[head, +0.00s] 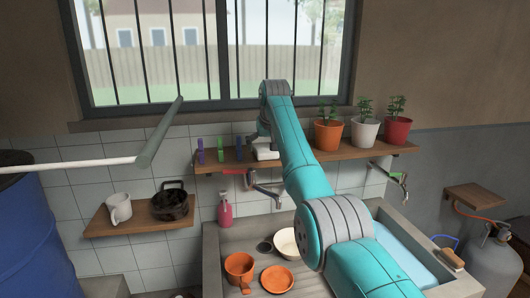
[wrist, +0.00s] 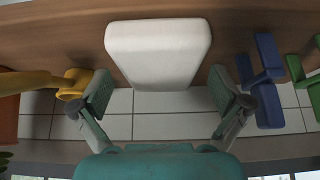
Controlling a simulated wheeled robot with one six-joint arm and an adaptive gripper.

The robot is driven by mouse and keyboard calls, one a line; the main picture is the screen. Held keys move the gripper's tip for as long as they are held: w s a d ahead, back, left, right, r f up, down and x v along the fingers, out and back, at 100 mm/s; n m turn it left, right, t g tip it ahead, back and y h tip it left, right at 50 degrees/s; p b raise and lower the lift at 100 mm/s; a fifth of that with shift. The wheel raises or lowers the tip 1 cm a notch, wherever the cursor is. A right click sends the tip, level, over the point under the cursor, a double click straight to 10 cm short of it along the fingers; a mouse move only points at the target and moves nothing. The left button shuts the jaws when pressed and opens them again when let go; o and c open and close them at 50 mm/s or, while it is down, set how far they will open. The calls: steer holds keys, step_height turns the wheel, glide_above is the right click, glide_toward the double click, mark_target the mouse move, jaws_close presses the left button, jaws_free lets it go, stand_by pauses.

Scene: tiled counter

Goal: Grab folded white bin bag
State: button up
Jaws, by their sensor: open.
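The folded white bin bag (wrist: 158,50) is a pale block with rounded edges on the wooden wall shelf, at the top middle of the wrist view. In the head view part of the white bag (head: 267,154) shows under the end of my arm. My gripper (wrist: 160,90) is open and empty, its fingers spread wide. The near edge of the bag lies between the two fingertips, with space on both sides. I cannot tell how far the fingertips are from the shelf. In the head view my gripper (head: 263,134) is small and partly hidden by the arm.
In the wrist view a yellow object (wrist: 75,84) sits close by the left finger and a blue one (wrist: 264,80) by the right finger. Potted plants (head: 328,134) stand right along the shelf (head: 345,155). The barred window (head: 200,50) is behind. A sink (head: 225,240) lies below.

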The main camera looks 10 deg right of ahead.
steer(key=shift+f, duration=0.25)
stand_by(0.4)
steer(key=c, duration=0.9)
